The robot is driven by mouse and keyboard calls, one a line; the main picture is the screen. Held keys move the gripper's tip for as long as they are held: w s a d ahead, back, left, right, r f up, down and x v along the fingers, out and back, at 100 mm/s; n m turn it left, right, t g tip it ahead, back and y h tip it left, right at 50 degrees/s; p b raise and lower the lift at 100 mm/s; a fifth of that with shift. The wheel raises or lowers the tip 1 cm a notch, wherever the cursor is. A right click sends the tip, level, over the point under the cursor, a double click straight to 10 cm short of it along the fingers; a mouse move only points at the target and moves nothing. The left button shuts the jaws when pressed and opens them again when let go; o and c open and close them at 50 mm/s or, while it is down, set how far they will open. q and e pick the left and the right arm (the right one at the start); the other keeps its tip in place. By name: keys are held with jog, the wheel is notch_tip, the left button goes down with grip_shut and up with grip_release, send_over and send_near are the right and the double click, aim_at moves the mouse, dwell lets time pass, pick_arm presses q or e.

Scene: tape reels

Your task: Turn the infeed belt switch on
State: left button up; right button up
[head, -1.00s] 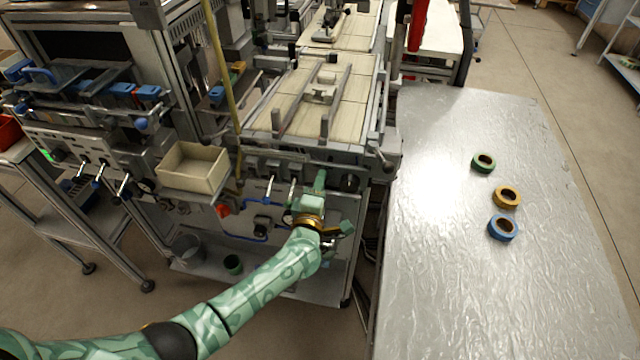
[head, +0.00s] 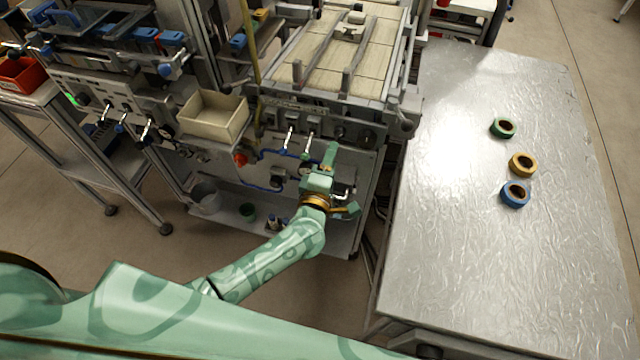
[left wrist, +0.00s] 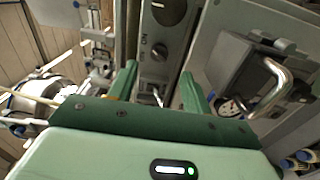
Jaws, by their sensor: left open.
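My left gripper (head: 343,182) is open, in front of the control panel (head: 340,128) below the belt deck. In the left wrist view its two green fingers (left wrist: 158,88) stand apart on either side of a small metal toggle lever (left wrist: 157,96) on a grey panel strip. The lever appears between the fingers, not gripped; I cannot tell how far away it is or which way it is set. Above it are a black round knob (left wrist: 160,52) and a larger dial (left wrist: 168,10). I cannot read which control is the infeed belt switch. My right gripper is not in view.
A metal handle (left wrist: 275,85) juts out right of the fingers in the left wrist view. A beige bin (head: 213,117) hangs left of the panel. The metal table (head: 470,250) at right holds green (head: 503,128), yellow (head: 523,163) and blue (head: 515,194) tape reels.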

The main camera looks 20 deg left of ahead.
pick_arm(q)
jog(key=s, duration=0.9)
jog(key=shift+s+p, duration=0.4)
jog(key=shift+p, duration=0.05)
jog(key=s+f+m+g+h, duration=0.1)
jog(key=s+f+m+g, duration=0.3)
jog(key=f, duration=0.3)
jog(key=s+a+f+m+g+h, duration=0.1)
jog(key=s+f+m+h, duration=0.15)
jog(key=f+m, duration=0.45)
jog(key=s+f+m+g+h, duration=0.1)
jog(key=s+f+m+g, duration=0.3)
jog(key=f, duration=0.4)
jog(key=s+a+f+m+g+y, duration=0.1)
jog(key=s+a+f, duration=0.3)
jog(key=s, duration=0.6)
jog(key=s+a+f+m+g+y, duration=0.2)
jog(key=s+a+f+m+g, duration=0.1)
jog(key=s, duration=0.6)
jog(key=s+a+f+m+g+y, duration=0.1)
jog(key=s+a+f+g, duration=0.3)
jog(key=s, duration=0.6)
notch_tip(320, 180, down, 2)
jog(key=shift+s+a+f+m, duration=0.15)
jog(key=shift+s+a+m, duration=0.2)
jog(key=shift+a+m, duration=0.4)
